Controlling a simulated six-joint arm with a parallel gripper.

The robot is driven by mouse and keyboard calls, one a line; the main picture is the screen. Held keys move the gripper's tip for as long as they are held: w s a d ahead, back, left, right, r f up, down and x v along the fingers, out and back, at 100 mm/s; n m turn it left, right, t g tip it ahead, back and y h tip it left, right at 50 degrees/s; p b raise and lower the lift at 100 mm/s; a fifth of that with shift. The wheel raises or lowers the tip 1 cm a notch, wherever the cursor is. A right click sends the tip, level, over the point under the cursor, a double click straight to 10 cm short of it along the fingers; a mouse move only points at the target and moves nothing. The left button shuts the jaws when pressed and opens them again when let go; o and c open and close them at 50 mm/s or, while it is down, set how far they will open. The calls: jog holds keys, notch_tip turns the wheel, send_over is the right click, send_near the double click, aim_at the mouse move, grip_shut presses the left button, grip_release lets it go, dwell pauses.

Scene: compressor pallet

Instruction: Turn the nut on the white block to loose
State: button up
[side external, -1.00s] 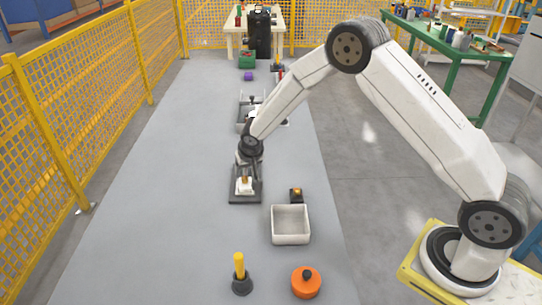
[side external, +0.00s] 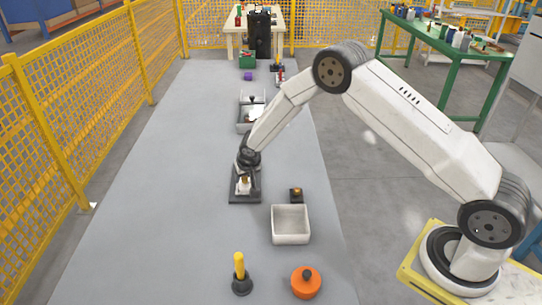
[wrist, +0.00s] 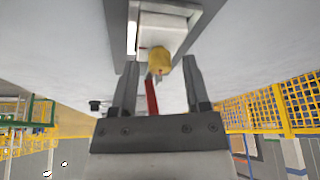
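The white block (side external: 243,188) sits on a dark base plate (side external: 247,199) on the long grey table, and it also shows in the wrist view (wrist: 149,31). The brass nut (wrist: 160,61) sticks out of the block in the wrist view. My gripper (wrist: 161,66) is open, with one dark finger on each side of the nut and a visible gap to both. In the side view my gripper (side external: 244,175) is low over the block and largely hides the nut. Contact cannot be told there.
A pale open bin (side external: 290,238) and a small dark block with a brass top (side external: 296,194) stand to the right. An orange round part (side external: 306,284) and a yellow-handled peg (side external: 239,266) are nearer. A grey tray (side external: 243,128) lies behind. The table's left side is clear.

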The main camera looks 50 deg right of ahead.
grip_shut()
jog(key=shift+d+n+y, duration=0.15)
jog(key=shift+n+y, duration=0.35)
jog(key=shift+n, duration=0.8)
jog(key=shift+d+n+y, duration=0.1)
jog(key=shift+n+y, duration=0.4)
jog(key=shift+n, duration=0.8)
jog(key=shift+n+y, duration=0.5)
jog(key=shift+n, duration=0.8)
jog(key=shift+d+n, duration=0.1)
jog(key=shift+n, duration=0.5)
jog(key=shift+n+y, duration=0.5)
jog(key=shift+n, duration=0.2)
jog(key=shift+o, duration=1.1)
grip_release()
